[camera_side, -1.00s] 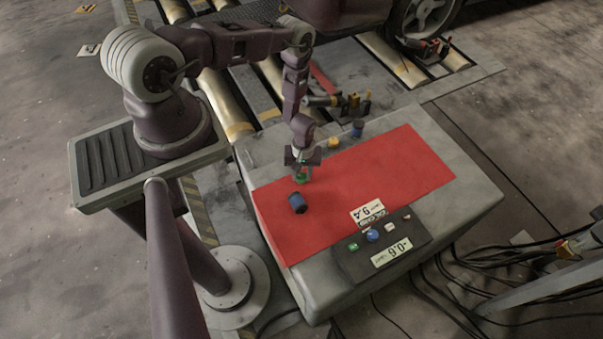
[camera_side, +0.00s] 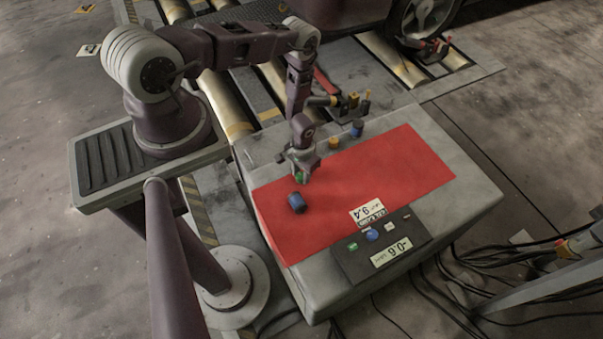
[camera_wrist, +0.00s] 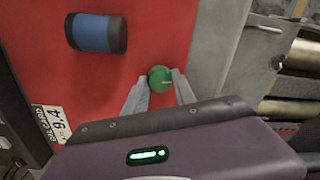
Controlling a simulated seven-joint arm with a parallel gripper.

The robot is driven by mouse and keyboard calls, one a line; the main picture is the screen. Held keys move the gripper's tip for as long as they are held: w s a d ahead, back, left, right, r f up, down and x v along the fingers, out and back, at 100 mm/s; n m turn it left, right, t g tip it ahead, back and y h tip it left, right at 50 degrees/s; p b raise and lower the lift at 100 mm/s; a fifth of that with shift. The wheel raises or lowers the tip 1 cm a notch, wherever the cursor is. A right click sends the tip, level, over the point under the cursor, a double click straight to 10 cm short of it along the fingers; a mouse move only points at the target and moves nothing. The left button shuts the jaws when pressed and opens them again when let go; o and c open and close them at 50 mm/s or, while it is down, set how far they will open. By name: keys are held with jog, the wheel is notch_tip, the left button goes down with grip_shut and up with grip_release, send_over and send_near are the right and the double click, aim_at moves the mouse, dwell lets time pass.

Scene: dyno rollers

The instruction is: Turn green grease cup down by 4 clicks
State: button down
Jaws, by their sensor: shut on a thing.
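The green grease cup (camera_side: 300,178) stands on the red mat (camera_side: 375,172) near its left end. In the wrist view the green cup (camera_wrist: 159,78) is round, with a pale line on its top. My gripper (camera_side: 301,174) is down at the cup. In the wrist view my gripper's two fingers (camera_wrist: 160,86) are shut on the cup, one on either side. The cup's lower part is hidden.
A blue and black cylinder (camera_side: 297,203) lies on the mat near the cup; it also shows in the wrist view (camera_wrist: 95,34). A dark panel (camera_side: 350,266) with buttons and number labels is at the front.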

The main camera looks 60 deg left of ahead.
aim_at(302, 176)
jog(key=shift+m, duration=0.3)
dwell(0.4)
jog(key=c, duration=1)
grip_release()
jog(key=shift+c, duration=0.2)
jog(key=shift+r, duration=0.1)
notch_tip(302, 176, up, 7)
jog(key=shift+d+f, duration=0.1)
